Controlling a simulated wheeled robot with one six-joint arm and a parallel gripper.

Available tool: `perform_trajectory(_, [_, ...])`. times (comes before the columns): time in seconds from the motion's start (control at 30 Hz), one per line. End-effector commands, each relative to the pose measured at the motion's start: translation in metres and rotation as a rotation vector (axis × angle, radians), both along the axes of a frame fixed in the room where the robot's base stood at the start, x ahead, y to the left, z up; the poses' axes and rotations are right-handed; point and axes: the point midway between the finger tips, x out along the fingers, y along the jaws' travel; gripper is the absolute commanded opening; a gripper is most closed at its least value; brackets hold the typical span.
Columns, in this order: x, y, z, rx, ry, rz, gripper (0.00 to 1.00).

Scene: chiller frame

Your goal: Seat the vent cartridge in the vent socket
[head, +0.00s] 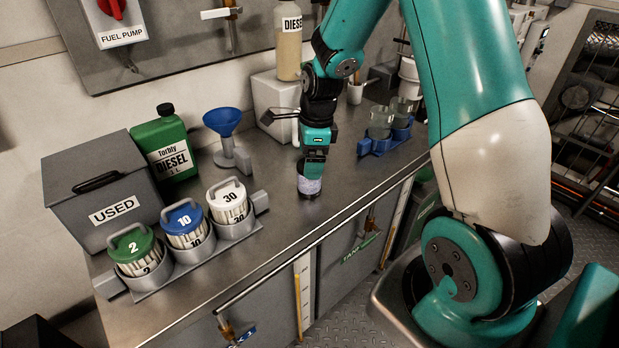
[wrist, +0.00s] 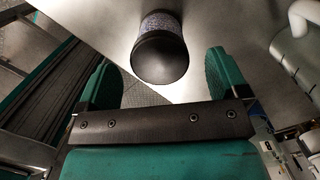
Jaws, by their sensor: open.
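A short cylinder with a grey speckled body and a dark rounded cap, which looks like the vent cartridge (head: 309,187), stands on the steel counter near its front edge. It also shows in the wrist view (wrist: 160,50), centred between the fingers. My gripper (head: 313,168) points down right over it, with its jaws open. In the wrist view the two green fingers of my gripper (wrist: 160,68) lie left and right of the cylinder, with a gap on each side. Whether the fingertips reach down beside its body is hard to tell. I cannot make out the vent socket in either view.
A rack (head: 190,262) holds several numbered filters at the counter's left, before a grey USED box (head: 105,190). A diesel jug (head: 165,145) and blue funnel (head: 224,125) stand behind. A blue holder with glass jars (head: 385,140) is on the right. The counter (head: 265,195) left of my gripper is clear.

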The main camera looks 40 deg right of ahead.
Motion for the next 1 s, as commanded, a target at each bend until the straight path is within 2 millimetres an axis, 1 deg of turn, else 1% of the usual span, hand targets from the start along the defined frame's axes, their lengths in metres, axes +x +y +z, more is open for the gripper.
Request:
perform_trajectory(0.2, [0.000, 0.002, -0.033, 0.001, 0.006, 0.001, 0.92])
perform_trajectory(0.3, [0.001, 0.004, -0.044, 0.001, 0.004, 0.001, 0.92])
perform_trajectory(0.4, [0.002, 0.004, -0.049, 0.000, 0.002, 0.000, 0.92])
perform_trajectory(0.57, [0.002, 0.004, -0.049, 0.000, 0.001, 0.000, 0.92])
perform_trajectory(0.6, [0.002, 0.004, -0.049, 0.000, 0.001, 0.000, 0.90])
perform_trajectory(0.67, [0.002, 0.004, -0.048, 0.000, 0.001, 0.000, 0.76])
perform_trajectory(0.7, [0.002, 0.004, -0.048, 0.000, 0.001, 0.000, 0.67])
perform_trajectory(0.77, [0.002, 0.004, -0.048, 0.000, 0.001, 0.000, 0.53])
perform_trajectory(0.8, [0.002, 0.004, -0.048, 0.000, 0.001, 0.000, 0.44])
perform_trajectory(0.83, [0.002, 0.004, -0.048, 0.000, 0.001, 0.000, 0.37])
perform_trajectory(0.9, [0.002, 0.004, -0.048, 0.001, 0.001, 0.000, 0.31])
perform_trajectory(1.0, [0.002, 0.004, -0.048, 0.001, 0.001, 0.000, 0.31])
